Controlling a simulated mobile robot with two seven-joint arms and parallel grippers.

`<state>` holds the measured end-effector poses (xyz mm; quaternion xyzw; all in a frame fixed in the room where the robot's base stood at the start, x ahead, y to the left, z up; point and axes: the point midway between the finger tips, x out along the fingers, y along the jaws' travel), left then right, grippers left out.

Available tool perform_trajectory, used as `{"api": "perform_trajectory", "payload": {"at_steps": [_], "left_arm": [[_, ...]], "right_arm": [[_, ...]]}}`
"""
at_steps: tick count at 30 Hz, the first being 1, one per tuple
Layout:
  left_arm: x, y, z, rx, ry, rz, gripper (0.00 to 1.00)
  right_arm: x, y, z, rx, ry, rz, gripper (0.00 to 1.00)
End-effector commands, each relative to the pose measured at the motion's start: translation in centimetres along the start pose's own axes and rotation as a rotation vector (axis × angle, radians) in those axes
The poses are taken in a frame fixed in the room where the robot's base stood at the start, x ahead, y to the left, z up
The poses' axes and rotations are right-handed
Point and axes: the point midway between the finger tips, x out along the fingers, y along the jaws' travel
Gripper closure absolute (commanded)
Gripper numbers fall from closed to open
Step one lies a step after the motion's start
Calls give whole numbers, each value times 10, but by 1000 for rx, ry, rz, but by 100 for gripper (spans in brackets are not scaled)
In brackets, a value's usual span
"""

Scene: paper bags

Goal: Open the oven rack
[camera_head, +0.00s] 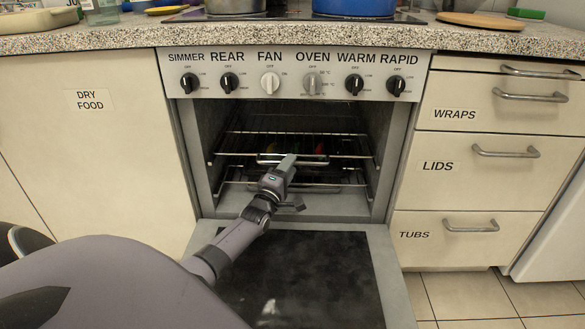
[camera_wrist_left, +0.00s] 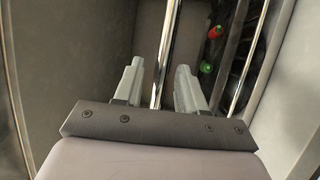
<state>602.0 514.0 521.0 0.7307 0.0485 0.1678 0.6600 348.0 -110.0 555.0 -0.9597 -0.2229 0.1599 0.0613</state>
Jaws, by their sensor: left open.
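The oven (camera_head: 205,205) stands with its door (camera_head: 300,285) folded down flat and its inside showing. A wire oven rack (camera_head: 232,154) sits inside the cavity, with a chrome bar along its front. My left gripper (camera_head: 288,163) reaches over the open door to the middle of this front bar. In the left wrist view, the fingers of my left gripper (camera_wrist_left: 158,82) are open, one on each side of a chrome bar (camera_wrist_left: 165,45). The fingers look apart from the bar. My right gripper is in neither view.
Red and green items (camera_wrist_left: 207,67) lie farther in the oven. A lower rack (camera_head: 235,184) is below. Drawers with handles (camera_head: 505,153) are at the right, a dry food cupboard (camera_head: 100,150) at the left. Pots, including a blue pot (camera_head: 354,7), stand on top.

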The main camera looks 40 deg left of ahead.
Motion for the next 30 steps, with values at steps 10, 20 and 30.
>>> {"api": "perform_trajectory", "payload": {"at_steps": [10, 20, 30], "left_arm": [[23, -1, 0, 1, -1, -1, 60], [24, 0, 0, 2, -1, -1, 79], [22, 1, 2, 2, -2, -2, 100]], "right_arm": [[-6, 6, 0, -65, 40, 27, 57], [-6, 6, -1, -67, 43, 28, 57], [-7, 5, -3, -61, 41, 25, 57]]}}
